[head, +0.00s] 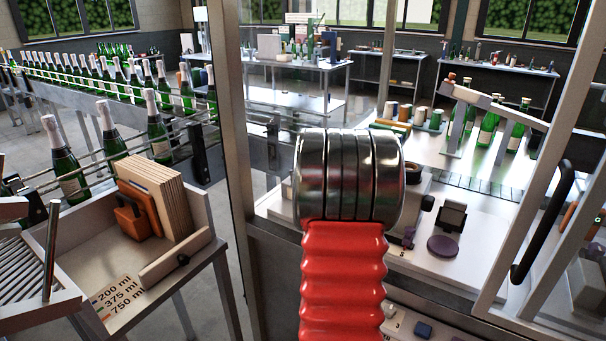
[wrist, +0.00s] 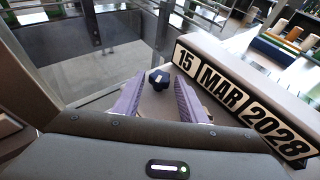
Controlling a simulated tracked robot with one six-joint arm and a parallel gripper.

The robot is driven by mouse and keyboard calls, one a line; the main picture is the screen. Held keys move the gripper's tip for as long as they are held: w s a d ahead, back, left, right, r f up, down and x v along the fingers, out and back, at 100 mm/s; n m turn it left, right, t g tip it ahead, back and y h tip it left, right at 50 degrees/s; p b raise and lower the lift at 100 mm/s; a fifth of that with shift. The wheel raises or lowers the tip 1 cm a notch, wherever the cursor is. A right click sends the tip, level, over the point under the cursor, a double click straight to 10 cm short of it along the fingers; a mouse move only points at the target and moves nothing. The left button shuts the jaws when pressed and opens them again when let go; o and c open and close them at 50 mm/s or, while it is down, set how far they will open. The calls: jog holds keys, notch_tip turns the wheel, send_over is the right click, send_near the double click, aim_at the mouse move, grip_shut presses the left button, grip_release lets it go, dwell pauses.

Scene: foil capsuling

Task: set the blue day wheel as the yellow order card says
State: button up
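A dark blue lobed knob (wrist: 159,79), which looks like the day wheel, shows in the wrist view, with a small pale mark on its face. My gripper (wrist: 160,82) has its two purple fingers apart, one on each side of the knob, with a gap visible on both sides. I cannot tell whether the fingertips reach around the knob or stop short of it. I see no yellow order card. In the head view my arm hides the gripper.
A slanted housing (wrist: 235,62) carries the date plates right of my fingers. In the head view, a framed glass door with a black handle (head: 543,220) stands at right.

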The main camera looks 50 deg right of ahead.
jog(key=c, duration=0.8)
jog(key=shift+s+d+n+t+y, duration=0.15)
jog(key=shift+n+t+y, duration=0.15)
jog(key=shift+n+y, duration=0.25)
jog(key=shift+d+n+t+y, duration=0.1)
jog(key=shift+n+t+y, duration=0.2)
jog(key=shift+n+y, duration=0.2)
jog(key=shift+s+d+n+t+y, duration=0.1)
jog(key=shift+d+n+t+y, duration=0.15)
jog(key=shift+n+y, duration=0.5)
jog(key=shift+s+d+n+t+y, duration=0.1)
jog(key=shift+n+t+y, duration=0.15)
jog(key=shift+n+y, duration=0.45)
jog(key=shift+w+d+n+t+y, duration=0.1)
jog(key=shift+d+n+t+y, duration=0.05)
jog(key=shift+n+y, duration=0.6)
jog(key=shift+d+n+t+y, duration=0.15)
jog(key=shift+n+y, duration=0.4)
jog(key=shift+y, duration=0.4)
jog(key=o, duration=1.1)
jog(key=shift+c, duration=0.2)
